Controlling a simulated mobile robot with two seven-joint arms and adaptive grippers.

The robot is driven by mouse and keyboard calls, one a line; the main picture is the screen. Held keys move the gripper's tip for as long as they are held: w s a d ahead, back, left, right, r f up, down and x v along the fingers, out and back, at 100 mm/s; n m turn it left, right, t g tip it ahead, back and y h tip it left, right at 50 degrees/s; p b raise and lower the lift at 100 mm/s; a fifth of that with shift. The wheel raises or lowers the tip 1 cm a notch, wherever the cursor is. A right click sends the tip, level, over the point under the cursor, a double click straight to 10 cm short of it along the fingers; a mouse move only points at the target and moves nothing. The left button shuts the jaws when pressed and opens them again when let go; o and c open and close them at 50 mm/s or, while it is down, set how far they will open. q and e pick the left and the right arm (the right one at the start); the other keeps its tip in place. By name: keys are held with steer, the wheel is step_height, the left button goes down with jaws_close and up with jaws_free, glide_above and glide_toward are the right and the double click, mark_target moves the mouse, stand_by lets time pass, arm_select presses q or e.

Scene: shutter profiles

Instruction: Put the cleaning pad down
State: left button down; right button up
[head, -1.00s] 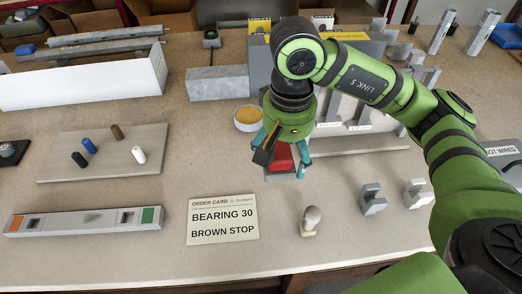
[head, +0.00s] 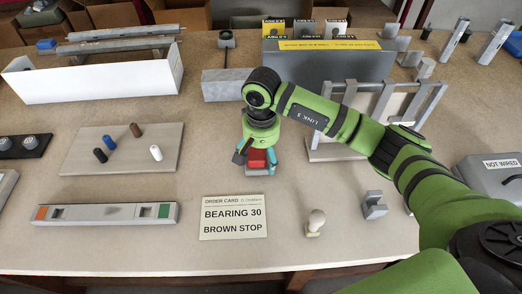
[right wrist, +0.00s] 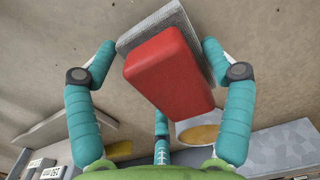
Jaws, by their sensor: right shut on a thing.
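The cleaning pad has a red grip block (head: 257,158) above a grey pad layer. My right gripper (head: 259,169) is shut on it, fingers pointing down, above the bench behind the order card. In the right wrist view the pad's red block (right wrist: 168,68) and grey layer (right wrist: 150,22) sit between the fingertips (right wrist: 158,52), turned slightly. I cannot tell whether the pad's underside touches the bench. My left gripper is not in view.
The order card (head: 233,217) lies in front of the pad. A peg board (head: 125,165) is to the left, a wooden-knobbed tool (head: 315,222) and grey block (head: 373,205) to the right. Bench between board and gripper is clear.

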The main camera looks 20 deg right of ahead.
steer(key=shift+f+b, duration=0.25)
steer(key=shift+b, duration=0.15)
steer(key=o, duration=1)
steer(key=shift+r, duration=0.1)
steer(key=shift+r+p, duration=0.15)
steer(key=shift+p, duration=0.2)
steer(key=shift+w+r, duration=0.1)
steer(key=shift+r, duration=0.2)
step_height(320, 180, up, 11)
steer(key=b, duration=0.3)
steer(key=shift+f, duration=0.15)
steer(key=shift+r, duration=0.35)
